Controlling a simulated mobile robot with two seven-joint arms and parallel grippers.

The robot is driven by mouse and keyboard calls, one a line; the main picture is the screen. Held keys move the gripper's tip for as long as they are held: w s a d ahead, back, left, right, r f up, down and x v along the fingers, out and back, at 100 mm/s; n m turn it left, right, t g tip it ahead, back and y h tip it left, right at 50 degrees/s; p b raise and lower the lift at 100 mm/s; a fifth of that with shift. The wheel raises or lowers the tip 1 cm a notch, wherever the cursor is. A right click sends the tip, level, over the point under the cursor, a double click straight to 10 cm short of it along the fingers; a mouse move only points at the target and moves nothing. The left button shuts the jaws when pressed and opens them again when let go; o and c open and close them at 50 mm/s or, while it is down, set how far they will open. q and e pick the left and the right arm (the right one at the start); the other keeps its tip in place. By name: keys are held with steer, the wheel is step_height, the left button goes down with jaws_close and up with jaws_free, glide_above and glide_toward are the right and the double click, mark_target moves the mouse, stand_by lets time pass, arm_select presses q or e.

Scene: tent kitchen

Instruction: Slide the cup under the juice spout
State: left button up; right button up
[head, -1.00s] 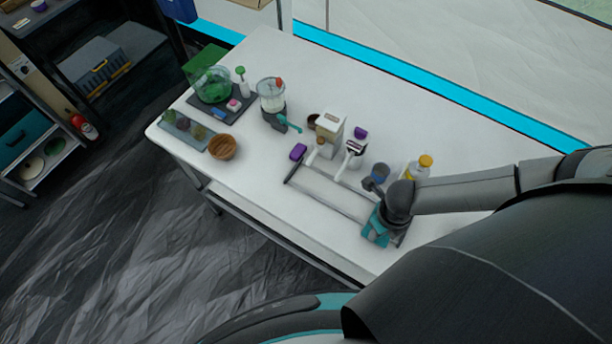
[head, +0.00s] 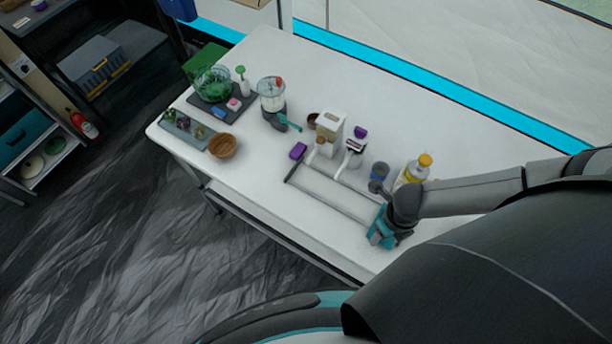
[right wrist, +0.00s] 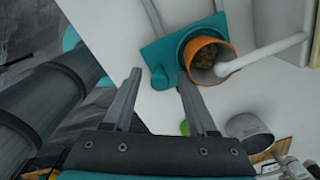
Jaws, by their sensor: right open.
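In the right wrist view, an orange-rimmed cup (right wrist: 208,50) with a brown inside stands on a teal carriage (right wrist: 163,52) by the pale rails. A white curved spout (right wrist: 270,52) comes in from the right, and its end overlaps the cup's mouth in that view. I cannot tell whether it is directly above. In the head view my right gripper (head: 383,238) is at the near end of the rail frame (head: 328,196); the cup is not clear there. My left gripper is out of view.
A grey cup (right wrist: 250,130) sits close right of the fingers. In the head view, a yellow-capped bottle (head: 416,170) stands beside my right arm. White dispensers (head: 330,124), a blender (head: 272,95) and a wooden bowl (head: 223,146) stand farther left. The table's front edge is close.

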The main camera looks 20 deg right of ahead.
steer(key=shift+r, duration=0.1)
step_height(320, 180, up, 7)
steer(key=p, duration=0.7)
stand_by(0.4)
